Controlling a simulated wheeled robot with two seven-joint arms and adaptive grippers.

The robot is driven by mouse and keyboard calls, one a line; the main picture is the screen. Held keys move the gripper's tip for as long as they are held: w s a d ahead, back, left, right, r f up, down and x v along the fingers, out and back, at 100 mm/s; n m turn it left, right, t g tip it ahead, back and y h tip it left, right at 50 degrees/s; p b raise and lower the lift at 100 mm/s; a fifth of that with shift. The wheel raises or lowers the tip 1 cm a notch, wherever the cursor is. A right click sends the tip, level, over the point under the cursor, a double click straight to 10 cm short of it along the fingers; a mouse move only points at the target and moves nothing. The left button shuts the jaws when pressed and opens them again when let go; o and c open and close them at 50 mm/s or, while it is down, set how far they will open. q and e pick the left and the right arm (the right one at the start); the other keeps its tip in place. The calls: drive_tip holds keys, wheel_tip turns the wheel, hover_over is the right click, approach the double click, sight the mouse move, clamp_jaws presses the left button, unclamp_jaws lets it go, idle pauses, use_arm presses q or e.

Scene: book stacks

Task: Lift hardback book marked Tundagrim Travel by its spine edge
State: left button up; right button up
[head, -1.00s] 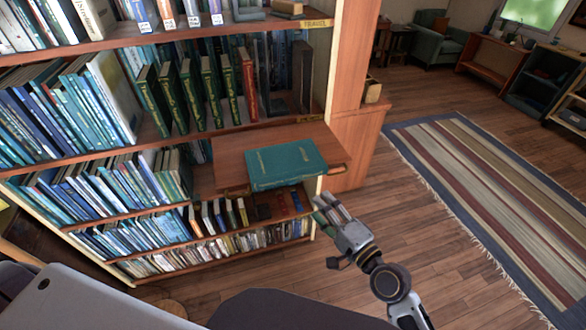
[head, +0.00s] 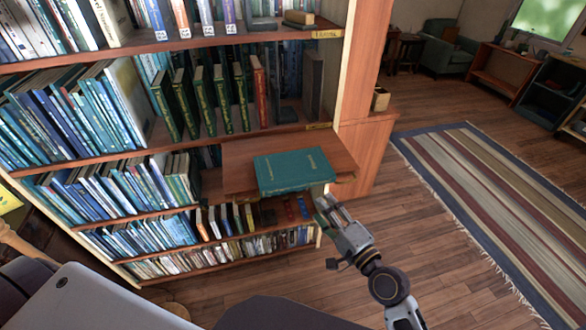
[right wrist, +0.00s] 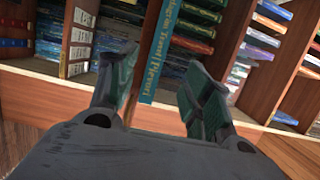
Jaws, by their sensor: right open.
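A teal hardback book (head: 293,171) lies flat on a brown pull-out shelf board (head: 235,165) in the bookcase, in the head view. Its cover lettering is too small to read there. My right gripper (head: 329,206) is just in front of and below the board's right front part, apart from the book. In the right wrist view the right gripper (right wrist: 160,88) is open, with nothing between its pads. My left gripper is not in view.
The bookcase holds rows of books, with several green books (head: 205,100) and a red one (head: 259,92) upright above the board. A striped rug (head: 490,200) lies on the wooden floor at right. Bare floor surrounds my right arm.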

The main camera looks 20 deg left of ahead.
sight(303, 185)
drive_tip(key=shift+p+x, duration=0.4)
drive_tip(key=shift+x, duration=2.5)
drive_tip(key=shift+a, duration=0.1)
drive_tip(key=shift+p+x, duration=0.5)
drive_tip(key=shift+x, duration=2.05)
drive_tip(key=shift+f, duration=0.1)
clamp_jaws()
